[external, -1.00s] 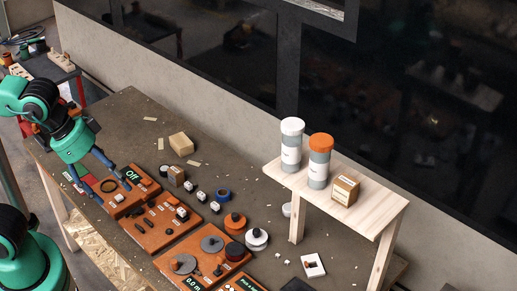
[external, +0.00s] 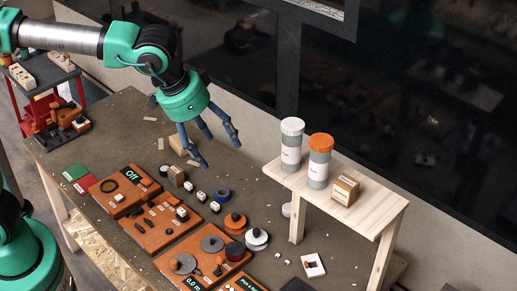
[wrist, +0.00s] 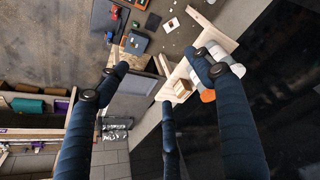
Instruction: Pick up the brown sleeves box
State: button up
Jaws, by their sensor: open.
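A small brown cardboard box with a white label (external: 345,189) stands upright on the pale wooden shelf (external: 376,216), right of two canisters. It also shows as a small tan box (wrist: 182,88) between my fingers in the wrist view, some distance off. A smaller brown box (external: 176,176) stands on the dark table; I cannot read which one is marked sleeves. My gripper (external: 220,156) is open and empty, its dark blue fingers spread. It is in the air above the back of the table, left of the shelf and apart from both boxes.
A white-capped canister (external: 291,146) and an orange-capped canister (external: 319,162) stand left of the labelled box. Orange panels (external: 145,232) with small parts cover the table's front. A tan block (external: 181,145) lies partly hidden behind my fingers. A dark glass wall rises behind.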

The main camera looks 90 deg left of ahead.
jog(key=w+a+n+p, duration=0.15)
jog(key=w+p, duration=0.25)
jog(key=w, duration=1.2)
jog(key=n+g+y+p, duration=0.1)
jog(key=n+y+p, duration=0.1)
jog(key=n+p, duration=0.15)
send_near(344, 183)
jog(key=shift+s+d+r+m, duration=0.1)
jog(key=shift+r+m, duration=0.1)
jog(key=shift+r, duration=0.35)
jog(key=shift+s+d+r+m, duration=0.15)
jog(key=shift+r+m, duration=0.05)
jog(key=shift+r, duration=0.35)
jog(key=shift+f, duration=0.15)
jog(key=shift+p+x, duration=0.5)
jog(key=shift+x, duration=3.65)
jog(key=shift+f, duration=0.15)
jog(key=shift+p+x, duration=0.7)
jog(key=shift+x, duration=1.8)
